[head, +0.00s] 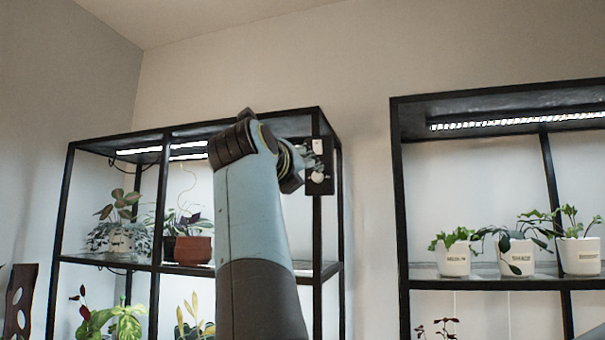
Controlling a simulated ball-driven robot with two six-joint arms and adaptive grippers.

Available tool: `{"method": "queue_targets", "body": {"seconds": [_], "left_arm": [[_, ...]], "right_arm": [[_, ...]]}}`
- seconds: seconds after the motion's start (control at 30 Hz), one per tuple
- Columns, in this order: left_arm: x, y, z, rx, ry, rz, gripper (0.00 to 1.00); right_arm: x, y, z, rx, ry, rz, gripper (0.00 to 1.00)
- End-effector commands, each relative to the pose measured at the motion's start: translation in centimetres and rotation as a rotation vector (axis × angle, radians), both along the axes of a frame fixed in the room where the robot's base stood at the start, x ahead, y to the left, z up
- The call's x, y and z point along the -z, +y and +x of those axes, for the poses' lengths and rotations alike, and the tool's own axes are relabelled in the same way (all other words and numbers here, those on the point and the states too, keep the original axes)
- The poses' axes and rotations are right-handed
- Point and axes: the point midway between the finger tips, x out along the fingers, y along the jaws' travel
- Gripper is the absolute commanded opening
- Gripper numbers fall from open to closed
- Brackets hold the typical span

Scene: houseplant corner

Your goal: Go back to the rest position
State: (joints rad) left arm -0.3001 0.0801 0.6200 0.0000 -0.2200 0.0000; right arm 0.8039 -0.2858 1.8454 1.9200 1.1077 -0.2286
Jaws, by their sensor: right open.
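My right arm rises from the bottom centre of the head view and bends over at the top. Its gripper (312,160) is small in the picture, partly hidden behind the wrist, and open. No held thing shows in it. It appears in front of the right post of the left black shelf rack (330,270); I cannot tell how far apart they are. A dark plate with pale parts (319,178) shows at the same spot. My left gripper is out of view.
The left rack holds a terracotta pot (193,249) and other leafy plants. A second black rack (400,200) on the right carries three white pots, one of them at its left (453,260). Bare wall (365,200) shows between the racks.

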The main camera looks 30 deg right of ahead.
Motion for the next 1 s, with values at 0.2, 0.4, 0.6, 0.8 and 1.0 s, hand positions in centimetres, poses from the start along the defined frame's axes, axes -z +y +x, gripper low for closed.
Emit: {"method": "queue_targets", "body": {"seconds": [0.2, 0.4, 0.6, 0.8, 1.0], "left_arm": [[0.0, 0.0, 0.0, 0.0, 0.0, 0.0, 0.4], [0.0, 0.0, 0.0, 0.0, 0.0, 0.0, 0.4], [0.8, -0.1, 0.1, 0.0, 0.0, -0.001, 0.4], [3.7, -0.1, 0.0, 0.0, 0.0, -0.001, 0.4], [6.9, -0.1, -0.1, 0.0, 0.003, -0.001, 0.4]], "right_arm": [[0.0, 0.0, 0.0, -0.001, -0.001, -0.001, 0.48], [0.0, 0.0, 0.0, -0.001, -0.001, -0.001, 0.48], [3.0, -0.1, 0.3, 0.002, 0.039, -0.002, 0.48], [17.1, -1.4, 1.0, 0.04, 0.264, -0.062, 0.48], [34.3, -3.2, 0.2, 0.115, 0.593, -0.345, 0.48]]}}
